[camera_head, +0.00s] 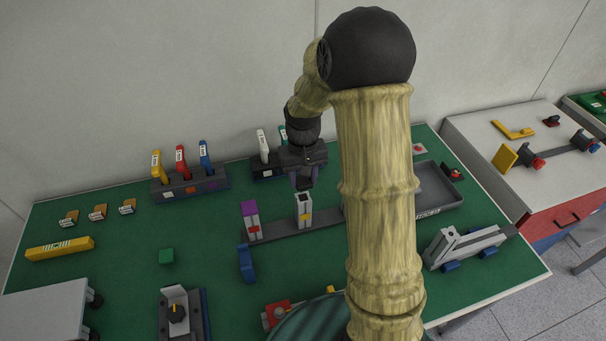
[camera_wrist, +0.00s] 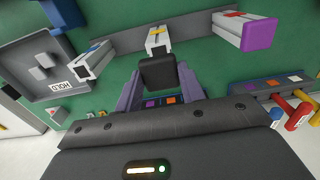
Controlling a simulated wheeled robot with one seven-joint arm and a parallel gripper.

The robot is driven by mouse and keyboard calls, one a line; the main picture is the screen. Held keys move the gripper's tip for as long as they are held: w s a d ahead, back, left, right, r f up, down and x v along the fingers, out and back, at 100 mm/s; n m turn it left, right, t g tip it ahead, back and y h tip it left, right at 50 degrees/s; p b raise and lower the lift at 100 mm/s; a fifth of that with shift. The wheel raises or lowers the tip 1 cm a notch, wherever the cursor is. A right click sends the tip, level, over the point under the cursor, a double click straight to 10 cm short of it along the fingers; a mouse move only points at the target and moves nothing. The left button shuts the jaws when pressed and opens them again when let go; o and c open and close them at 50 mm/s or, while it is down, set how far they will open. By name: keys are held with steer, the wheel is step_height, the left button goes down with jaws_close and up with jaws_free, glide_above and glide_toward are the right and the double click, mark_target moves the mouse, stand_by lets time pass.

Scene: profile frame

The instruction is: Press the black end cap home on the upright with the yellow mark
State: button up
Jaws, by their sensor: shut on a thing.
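The upright with the yellow mark (camera_head: 304,213) stands on a long dark rail (camera_head: 280,226); its top looks open in the head view. In the wrist view this upright (camera_wrist: 159,35) shows just beyond the cap, which hides part of it. My gripper (camera_head: 304,182) is over this upright, pointing down. In the wrist view its two fingers (camera_wrist: 159,88) are shut on the black end cap (camera_wrist: 158,72). The cap is above the upright's top, close to it; I cannot tell whether they touch.
An upright with a red mark (camera_head: 252,222) wears a purple cap (camera_head: 249,207). An open-topped upright with a blue mark (camera_wrist: 97,58) stands on the other side, hidden behind my arm in the head view. A grey tray (camera_wrist: 45,92) marked HOLD and a tool rack (camera_head: 190,190) are nearby.

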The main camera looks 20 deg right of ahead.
mark_target(304, 189)
steer(key=shift+f+b, duration=0.6)
steer(key=shift+f, duration=0.75)
stand_by(0.7)
steer(key=shift+s, duration=0.15)
steer(key=shift+d+p, duration=0.1)
steer(key=shift+p, duration=0.25)
steer(key=shift+f+b, duration=0.7)
steer(key=shift+f, duration=0.5)
stand_by(1.1)
steer(key=o, duration=1)
steer(key=shift+w, duration=0.2)
